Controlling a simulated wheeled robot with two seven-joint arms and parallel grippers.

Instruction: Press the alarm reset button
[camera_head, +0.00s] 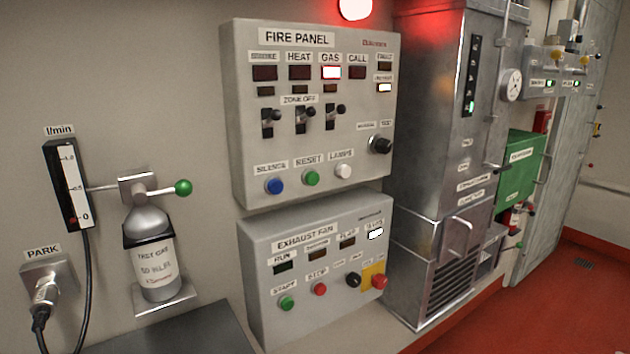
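The fire panel (355,120) is a grey wall box in the middle of the head view. Its green RESET button (312,178) sits in the bottom row. A blue SILENCE button (275,186) is to its left and a white LAMPS button (343,171) to its right. The GAS lamp (331,72) is lit white with a red rim; the SMOKE, HEAT and CALL lamps look dark. A small lamp (384,87) at the panel's right is also lit. A red beacon (355,8) glows above the panel. Neither of my grippers is in view.
The exhaust fan box (300,299) with its own buttons is below the panel. A test gas bottle (157,265) with a green-knobbed valve (183,188) is at left. A metal cabinet (427,130) stands close at right. Red floor (540,300) is open at lower right.

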